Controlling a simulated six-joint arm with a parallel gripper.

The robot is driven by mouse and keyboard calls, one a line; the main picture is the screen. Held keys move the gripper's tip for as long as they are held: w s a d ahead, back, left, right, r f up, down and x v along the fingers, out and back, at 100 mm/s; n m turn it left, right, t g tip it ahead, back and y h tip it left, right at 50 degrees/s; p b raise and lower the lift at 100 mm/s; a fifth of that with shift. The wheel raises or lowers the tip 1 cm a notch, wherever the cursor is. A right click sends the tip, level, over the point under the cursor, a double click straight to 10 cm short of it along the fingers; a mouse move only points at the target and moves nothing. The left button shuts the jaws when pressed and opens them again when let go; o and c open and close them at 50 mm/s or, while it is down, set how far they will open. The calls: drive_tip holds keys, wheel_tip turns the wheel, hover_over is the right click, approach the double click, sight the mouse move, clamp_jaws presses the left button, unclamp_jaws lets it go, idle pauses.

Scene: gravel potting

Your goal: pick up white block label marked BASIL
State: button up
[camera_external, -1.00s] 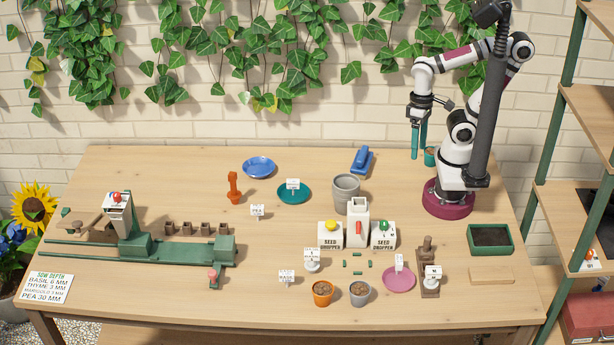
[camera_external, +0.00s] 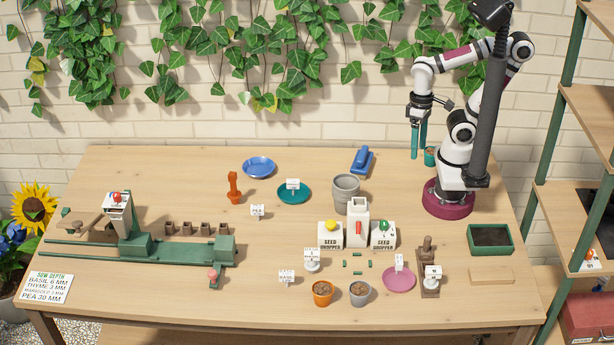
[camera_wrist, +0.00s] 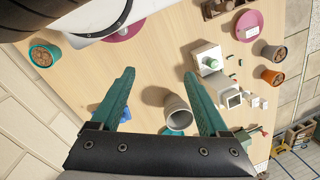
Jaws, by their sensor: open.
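Several small white block labels stand on the table, and their print is mostly too small to read surely. One label (camera_external: 287,277) stands at the front, left of the terracotta pot; its word may be BASIL. Others are a label (camera_external: 257,211) left of centre, one on the teal plate (camera_external: 293,184), one on a white stand (camera_external: 311,255), one on the pink saucer (camera_external: 399,262) and one by the brown wooden stand (camera_external: 433,272). My gripper (camera_external: 419,150) hangs at the back right, far from these labels. Its teal fingers are apart and empty, also in the wrist view (camera_wrist: 163,88).
White seed droppers (camera_external: 330,234) and a grey pot (camera_external: 346,192) stand mid-table. A terracotta pot (camera_external: 322,292) and a small grey pot (camera_external: 360,292) stand in front. A green machine (camera_external: 190,250) fills the left. A teal pot (camera_external: 430,156) is close beside my gripper.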

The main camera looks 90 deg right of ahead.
drive_tip(key=shift+c, duration=1.4)
